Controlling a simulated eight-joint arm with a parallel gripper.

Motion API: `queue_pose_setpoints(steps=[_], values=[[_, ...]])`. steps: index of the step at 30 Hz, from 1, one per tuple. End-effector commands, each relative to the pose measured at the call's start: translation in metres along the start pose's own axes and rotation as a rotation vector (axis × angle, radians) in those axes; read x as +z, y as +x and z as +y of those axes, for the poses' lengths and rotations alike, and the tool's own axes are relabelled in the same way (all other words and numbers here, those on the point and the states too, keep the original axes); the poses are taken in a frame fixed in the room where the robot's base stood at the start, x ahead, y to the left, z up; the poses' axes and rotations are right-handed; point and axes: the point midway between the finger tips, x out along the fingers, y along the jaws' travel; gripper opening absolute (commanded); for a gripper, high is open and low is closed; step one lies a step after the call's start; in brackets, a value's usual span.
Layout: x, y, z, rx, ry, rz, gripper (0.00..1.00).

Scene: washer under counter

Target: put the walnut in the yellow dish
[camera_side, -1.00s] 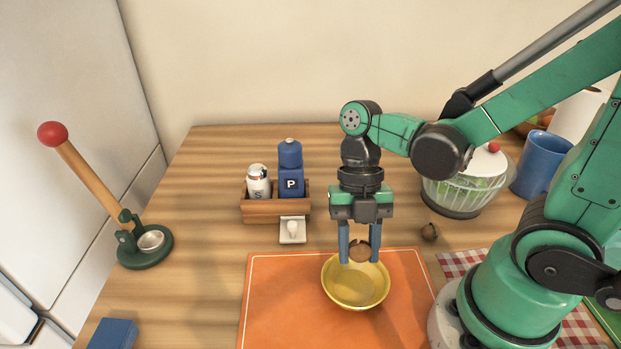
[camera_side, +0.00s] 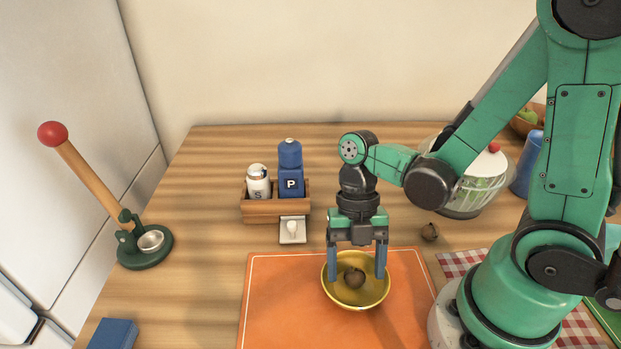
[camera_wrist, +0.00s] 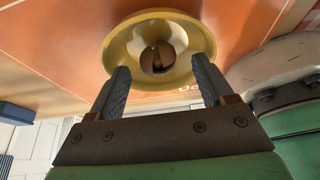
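The walnut (camera_side: 354,277) is brown and lies inside the yellow dish (camera_side: 345,299), near its middle. The dish stands on an orange mat (camera_side: 285,297). My gripper (camera_side: 357,276) is above the dish with its two blue fingers spread wide, one on each side of the walnut and apart from it. In the wrist view the walnut (camera_wrist: 158,57) sits in the dish (camera_wrist: 119,47), beyond the open fingers of my gripper (camera_wrist: 161,82).
A wooden caddy (camera_side: 275,211) with a salt shaker (camera_side: 258,181) and blue pepper bottle (camera_side: 290,169) stands behind the mat. A red-knobbed lever press (camera_side: 145,252) stands left. A salad spinner (camera_side: 462,200) is at back right. The counter left of the mat is mostly clear.

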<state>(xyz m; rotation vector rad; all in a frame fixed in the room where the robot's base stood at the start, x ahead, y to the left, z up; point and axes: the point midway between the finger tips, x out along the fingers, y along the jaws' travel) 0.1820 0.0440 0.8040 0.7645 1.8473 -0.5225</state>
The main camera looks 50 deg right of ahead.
Motion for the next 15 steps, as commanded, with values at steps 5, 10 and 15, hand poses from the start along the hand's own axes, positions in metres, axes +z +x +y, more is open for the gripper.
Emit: queue_pose_setpoints(steps=[5, 10, 15], values=[[0.0000, -0.0001, 0.0000, 0.000, 0.000, 0.000, 0.74], [0.0000, -0.0001, 0.0000, 0.000, 0.000, 0.000, 0.74], [0.0000, -0.0001, 0.0000, 0.000, 0.000, 0.000, 0.74]])
